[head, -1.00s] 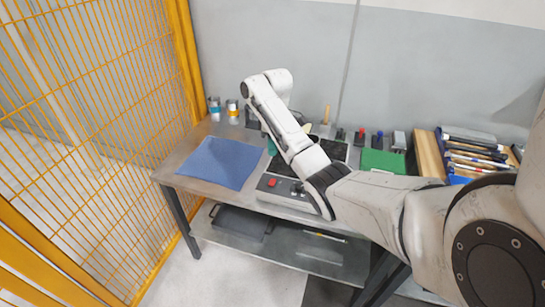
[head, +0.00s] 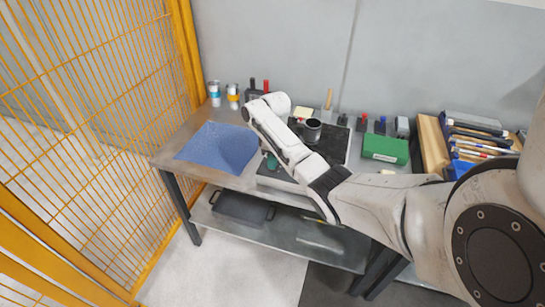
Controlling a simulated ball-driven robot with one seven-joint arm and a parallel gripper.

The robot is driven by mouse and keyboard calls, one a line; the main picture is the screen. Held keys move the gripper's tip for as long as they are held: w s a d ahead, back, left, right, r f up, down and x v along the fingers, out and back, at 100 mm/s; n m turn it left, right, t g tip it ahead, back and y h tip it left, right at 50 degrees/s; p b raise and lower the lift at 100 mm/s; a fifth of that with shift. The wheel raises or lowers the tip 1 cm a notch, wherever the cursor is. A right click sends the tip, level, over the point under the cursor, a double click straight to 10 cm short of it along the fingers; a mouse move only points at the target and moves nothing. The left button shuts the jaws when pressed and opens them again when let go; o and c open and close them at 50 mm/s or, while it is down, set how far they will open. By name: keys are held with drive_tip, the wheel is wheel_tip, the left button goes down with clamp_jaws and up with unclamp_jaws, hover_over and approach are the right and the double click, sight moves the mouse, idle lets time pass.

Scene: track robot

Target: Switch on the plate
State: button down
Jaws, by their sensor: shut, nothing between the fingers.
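The plate (head: 330,150) is a hot plate with a flat black top, standing on the grey workbench. A dark cylindrical cup (head: 313,131) stands on its top. My arm crosses in front of the plate and covers much of its front, including where the red button showed a second ago. My gripper is hidden behind my own arm, so its fingers cannot be seen. A small teal part shows beside my forearm near the plate's front left; I cannot tell what it belongs to.
A blue cloth (head: 212,147) lies left of the plate. Small bottles (head: 214,94) stand behind it. A green box (head: 385,149) and a wooden tray (head: 430,145) of tools are on the right. A yellow mesh fence (head: 90,130) stands at left.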

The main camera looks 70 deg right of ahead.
drive_tip(key=shift+a+f+h+p, duration=0.2)
drive_tip(key=shift+h+p, duration=0.1)
drive_tip(key=shift+f, duration=0.1)
